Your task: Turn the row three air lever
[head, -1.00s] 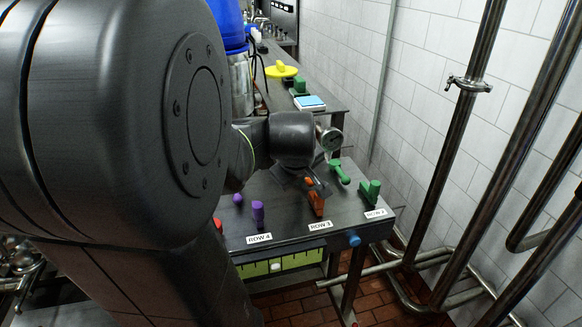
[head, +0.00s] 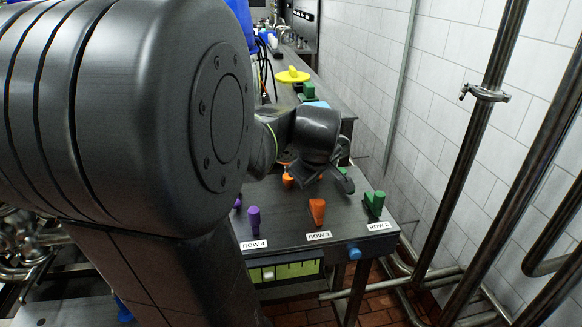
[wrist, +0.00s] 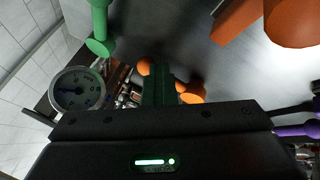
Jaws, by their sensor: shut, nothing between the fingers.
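Behind the ROW 3 label (head: 319,236) stands an orange wedge-shaped lever (head: 317,211). A second orange lever (head: 288,179) stands farther back, partly hidden by my arm. I cannot tell which one is the air lever. My gripper (head: 345,184) is shut and empty, above the panel, behind and right of the front orange lever and apart from it. In the wrist view, an orange wedge (wrist: 237,20) and a rounded orange part (wrist: 293,20) show at the upper right. Smaller orange parts show near the dark gripper body, and their identity is unclear.
Purple levers (head: 254,220) stand left in row 4. A green lever (head: 374,203) stands right in row 2. A gauge (wrist: 77,90) shows in the wrist view. A blue knob (head: 354,254) is on the panel's front edge. Pipes (head: 468,140) run along the tiled wall.

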